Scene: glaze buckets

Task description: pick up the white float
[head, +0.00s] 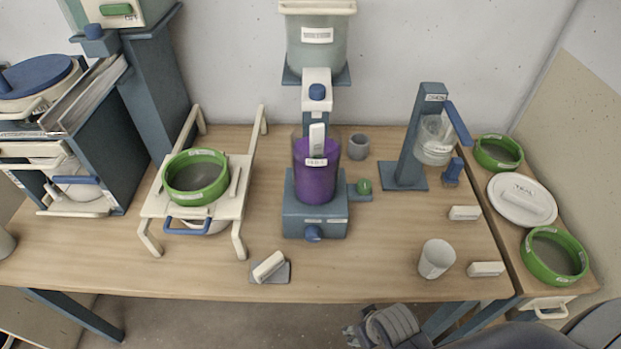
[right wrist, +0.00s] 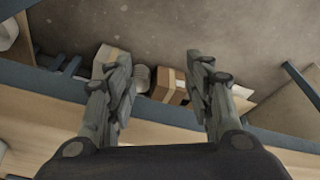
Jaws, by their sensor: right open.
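A white upright piece (head: 317,139) with a label stands in the clear container of purple liquid (head: 317,185) at mid-table. It could be the white float; its lower end is hidden. Small white blocks also lie on the table, one on a grey plate (head: 268,266) at the front and two at the right (head: 465,213) (head: 487,269). My right gripper (head: 353,333) is below the table's front edge, apart from all of these. In the right wrist view its jaws (right wrist: 160,72) are open and empty. My left gripper is not in view.
A white cup (head: 436,258) stands at the front right. A cream rack (head: 240,205) with a green-rimmed sieve (head: 196,176) stands at the left. A blue stand (head: 405,150) is at the back right. The front middle of the wooden table (head: 355,270) is clear.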

